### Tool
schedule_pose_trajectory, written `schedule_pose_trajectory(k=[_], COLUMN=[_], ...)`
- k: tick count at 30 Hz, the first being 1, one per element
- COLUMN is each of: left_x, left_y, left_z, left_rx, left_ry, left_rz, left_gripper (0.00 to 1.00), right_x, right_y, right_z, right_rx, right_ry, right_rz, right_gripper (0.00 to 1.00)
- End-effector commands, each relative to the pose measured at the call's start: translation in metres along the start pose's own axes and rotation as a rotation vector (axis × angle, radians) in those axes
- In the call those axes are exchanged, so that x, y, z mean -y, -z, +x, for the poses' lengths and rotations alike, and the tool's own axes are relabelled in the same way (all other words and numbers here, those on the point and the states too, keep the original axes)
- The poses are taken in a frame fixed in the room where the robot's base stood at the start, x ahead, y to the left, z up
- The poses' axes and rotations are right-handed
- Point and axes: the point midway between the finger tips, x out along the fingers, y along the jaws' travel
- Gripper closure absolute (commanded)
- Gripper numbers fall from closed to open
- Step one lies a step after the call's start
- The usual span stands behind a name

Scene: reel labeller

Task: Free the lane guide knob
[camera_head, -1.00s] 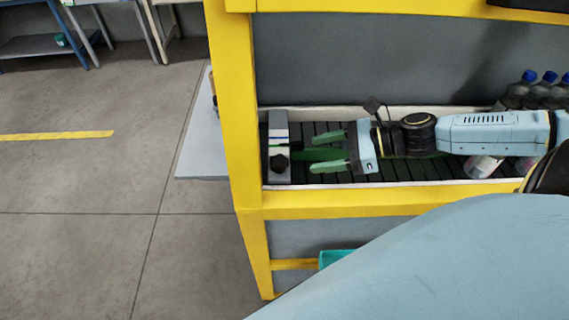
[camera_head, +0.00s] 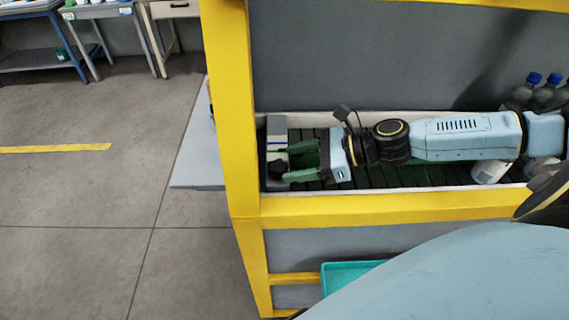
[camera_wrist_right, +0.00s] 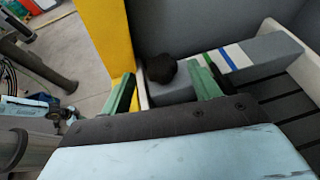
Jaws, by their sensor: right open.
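The lane guide is a grey block (camera_head: 277,132) with blue and white stripes, at the left end of the dark roller conveyor. Its black round knob (camera_head: 277,169) sits toward the block's near end. My right gripper (camera_head: 289,162) is open and empty, with green fingers pointing left at the block. The nearer finger's tip is close beside the knob. In the right wrist view the knob (camera_wrist_right: 161,68) appears between and just beyond the two fingertips (camera_wrist_right: 163,74). I cannot tell whether a finger touches it. My left gripper is not in view.
A yellow frame post (camera_head: 228,120) stands just left of the guide. A pale rail (camera_head: 400,190) edges the conveyor (camera_head: 405,177). A white bottle (camera_head: 489,171) lies under my right arm. Blue-capped bottles (camera_head: 535,90) stand at the right. A teal tray (camera_head: 345,275) is below.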

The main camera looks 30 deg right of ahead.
Motion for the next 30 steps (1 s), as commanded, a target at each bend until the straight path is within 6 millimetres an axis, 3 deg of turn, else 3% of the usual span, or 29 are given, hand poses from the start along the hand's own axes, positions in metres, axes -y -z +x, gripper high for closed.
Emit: schedule_pose_trajectory(k=[12,23,30], left_x=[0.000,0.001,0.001], left_y=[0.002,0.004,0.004], left_z=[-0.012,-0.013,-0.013], left_rx=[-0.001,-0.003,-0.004], left_ry=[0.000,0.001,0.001], left_rz=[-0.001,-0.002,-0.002], left_gripper=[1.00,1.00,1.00], right_x=[0.001,0.000,0.000], right_y=[-0.002,0.000,0.000], right_z=[0.027,0.030,0.030], right_rx=[0.002,0.000,0.000], right_ry=[0.001,0.000,0.000], right_rz=[-0.001,0.000,0.000], right_gripper=[0.38,0.38,0.66])
